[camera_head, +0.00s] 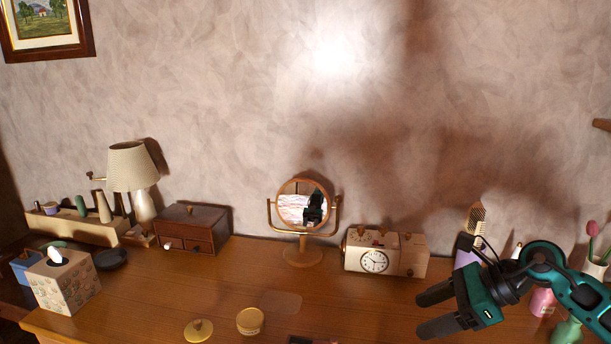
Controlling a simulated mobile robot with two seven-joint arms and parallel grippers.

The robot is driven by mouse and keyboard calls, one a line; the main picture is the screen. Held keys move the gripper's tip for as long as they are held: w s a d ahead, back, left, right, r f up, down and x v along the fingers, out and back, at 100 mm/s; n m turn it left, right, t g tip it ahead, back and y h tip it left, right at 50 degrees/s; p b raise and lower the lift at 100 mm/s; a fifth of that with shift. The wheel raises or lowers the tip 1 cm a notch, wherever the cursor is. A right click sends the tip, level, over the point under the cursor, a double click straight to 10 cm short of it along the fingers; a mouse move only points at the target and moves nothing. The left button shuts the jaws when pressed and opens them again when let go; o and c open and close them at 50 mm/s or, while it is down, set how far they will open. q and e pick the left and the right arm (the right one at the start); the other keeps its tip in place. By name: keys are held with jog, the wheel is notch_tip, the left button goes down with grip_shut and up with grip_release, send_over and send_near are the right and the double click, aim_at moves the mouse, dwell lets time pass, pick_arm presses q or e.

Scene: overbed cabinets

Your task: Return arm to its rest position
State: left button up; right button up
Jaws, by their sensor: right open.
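My right gripper (434,311) is at the lower right of the head view, above the wooden dresser top (150,310). Its two dark fingers point left and stand apart, with nothing between them. My right arm (575,283) is teal and black and comes in from the right edge, bent at the wrist. It hides part of the dresser's right side. My left gripper does not show.
A clock box (386,252) stands just left of the right gripper. A round mirror (304,205), a jewelry box (192,229), a lamp (133,168) and a tissue box (63,281) stand farther left. A pink jar (543,301) is close to my right arm.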

jog(key=a+r+m+t+y, duration=0.5)
jog(key=a+r+m+t, duration=0.5)
jog(key=m, duration=0.5)
jog(key=s+d+f+m+h, duration=0.3)
jog(key=d+f+m+h, duration=0.4)
jog(key=m, duration=0.6)
jog(key=s+d+f+m+h, duration=0.3)
jog(key=s+f+m+h, duration=0.15)
jog(key=m+h, duration=0.65)
jog(key=s+a+f+m+g+y, duration=0.2)
jog(key=s+f+m+g, duration=0.3)
jog(key=s, duration=0.4)
jog(key=s+a+f+m+g+y, duration=0.1)
jog(key=s+f+m+g+y, duration=0.1)
jog(key=s+f+m+g, duration=0.5)
jog(key=w+a+f+n+t+y, duration=0.2)
jog(key=w+a+f+n+t, duration=0.1)
jog(key=w+f+t, duration=0.2)
notch_tip(320, 180, down, 2)
jog(key=t, duration=0.4)
jog(key=shift+w+f+n+t, duration=0.15)
jog(key=shift+n+t, duration=0.15)
